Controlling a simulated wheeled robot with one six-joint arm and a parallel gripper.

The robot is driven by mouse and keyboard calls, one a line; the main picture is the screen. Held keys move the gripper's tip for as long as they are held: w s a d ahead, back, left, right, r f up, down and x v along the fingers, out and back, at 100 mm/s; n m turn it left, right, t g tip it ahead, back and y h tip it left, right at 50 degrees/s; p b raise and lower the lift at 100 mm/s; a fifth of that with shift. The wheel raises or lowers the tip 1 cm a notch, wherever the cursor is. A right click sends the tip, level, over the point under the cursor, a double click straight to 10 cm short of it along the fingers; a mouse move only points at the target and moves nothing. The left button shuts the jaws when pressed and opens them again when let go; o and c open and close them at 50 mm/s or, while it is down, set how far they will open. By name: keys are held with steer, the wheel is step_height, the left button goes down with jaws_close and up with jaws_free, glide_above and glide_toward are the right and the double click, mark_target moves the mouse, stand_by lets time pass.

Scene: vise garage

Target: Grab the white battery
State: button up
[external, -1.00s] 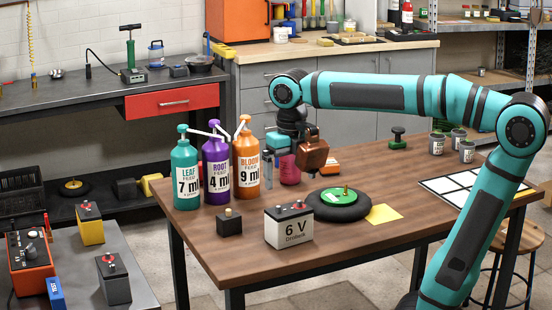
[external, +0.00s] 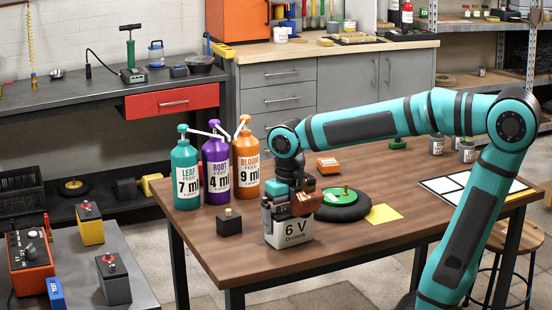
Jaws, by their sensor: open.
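The white battery (external: 290,235), marked "6 V", stands upright on the wooden table near its front edge. Its dark top is mostly hidden behind my gripper. My gripper (external: 291,211) is right above the battery, pointing down, with its jaws open around or just over the top. I cannot tell whether the jaws touch the battery.
Left of the battery is a small black block (external: 229,222). Behind it stand three pump bottles (external: 215,167). Close on the right is a black disc with a green top (external: 342,204), beside a yellow sheet (external: 383,214). An orange box (external: 327,166) lies behind.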

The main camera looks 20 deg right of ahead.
steer(key=shift+f, duration=0.35)
steer(key=shift+c, duration=0.4)
steer(key=shift+r, duration=0.1)
steer(key=c, duration=1.3)
